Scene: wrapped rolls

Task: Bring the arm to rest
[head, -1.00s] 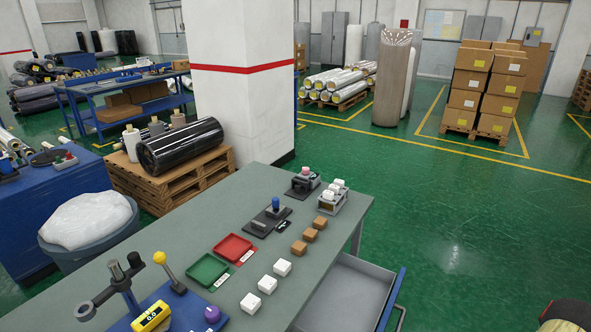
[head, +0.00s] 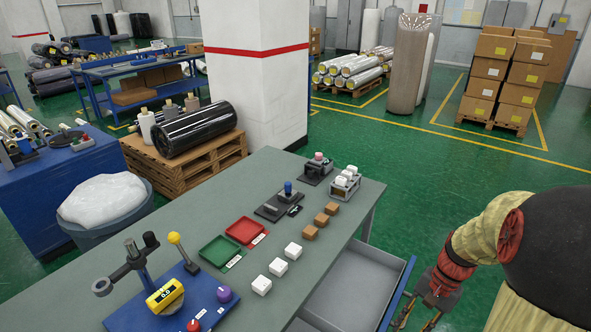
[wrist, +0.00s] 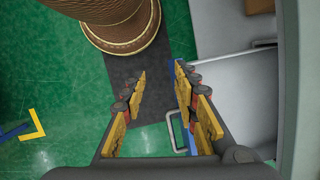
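My arm shows in the head view at the lower right, bent, with a tan and red sleeve. My gripper (head: 418,312) hangs low beside the bench's drawer, pointing down, at the picture's lower edge. In the wrist view my gripper (wrist: 160,82) has its two yellow-padded fingers spread apart with nothing between them. Below them lie the green floor and a dark strip.
The grey bench (head: 215,285) holds white blocks (head: 278,267), brown blocks (head: 321,220), a green tray (head: 220,251) and a red tray (head: 246,230). Its drawer (head: 355,285) stands open close to my gripper; its handle (wrist: 178,133) shows too. Green floor (head: 450,185) beyond is clear.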

